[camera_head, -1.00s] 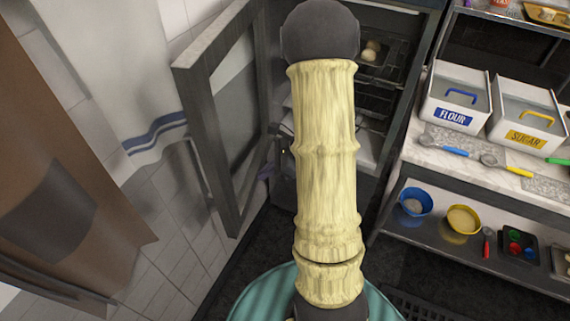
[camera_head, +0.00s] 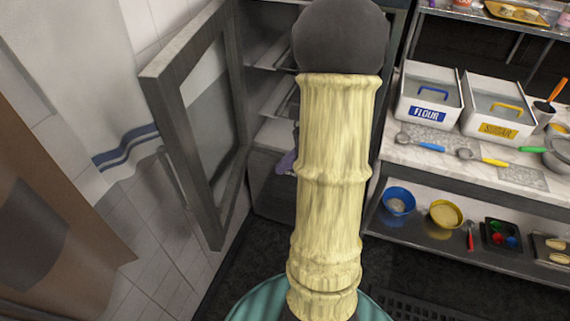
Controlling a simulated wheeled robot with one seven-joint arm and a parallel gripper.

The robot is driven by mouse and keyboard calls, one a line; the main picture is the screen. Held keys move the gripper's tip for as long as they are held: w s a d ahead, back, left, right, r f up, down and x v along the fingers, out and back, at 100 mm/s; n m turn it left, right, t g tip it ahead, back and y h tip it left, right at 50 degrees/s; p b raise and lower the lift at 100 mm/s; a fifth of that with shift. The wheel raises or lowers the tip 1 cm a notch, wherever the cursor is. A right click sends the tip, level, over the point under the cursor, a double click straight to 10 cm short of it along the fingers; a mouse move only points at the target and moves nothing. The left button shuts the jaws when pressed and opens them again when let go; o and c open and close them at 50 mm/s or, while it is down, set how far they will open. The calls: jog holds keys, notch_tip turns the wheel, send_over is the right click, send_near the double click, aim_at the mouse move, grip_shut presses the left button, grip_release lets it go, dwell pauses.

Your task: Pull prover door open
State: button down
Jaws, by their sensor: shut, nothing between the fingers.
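The prover door (camera_head: 158,110), a grey frame with a glass pane, stands swung wide open at the left, close to the tiled wall. A thin bar handle (camera_head: 172,178) shows on its outer left side. The prover (camera_head: 268,185) is open behind it, with wire racks (camera_head: 270,52) inside. My pale, ribbed arm rises through the middle and covers the right part of the opening. My gripper is not visible; the arm may hide it. No contact with the door can be seen.
A counter (camera_head: 395,152) at the right holds flour (camera_head: 430,97) and sugar (camera_head: 498,108) bins. Its lower shelf carries blue (camera_head: 398,201) and yellow (camera_head: 446,214) bowls. A brown panel (camera_head: 50,200) stands at left. Dark floor lies bare between.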

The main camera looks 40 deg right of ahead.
jog(key=shift+a, duration=0.1)
jog(key=s+a+f+n+g+h, duration=0.1)
jog(key=a+n+h, duration=0.3)
jog(key=a+n, duration=0.4)
jog(key=s+a+f+n+h, duration=0.1)
jog(key=s+a+n+h, duration=0.1)
jog(key=a+n, duration=0.6)
jog(key=n+h, duration=0.1)
jog(key=n, duration=0.6)
jog(key=shift+n+g+h, duration=0.4)
jog(key=shift+w, duration=0.1)
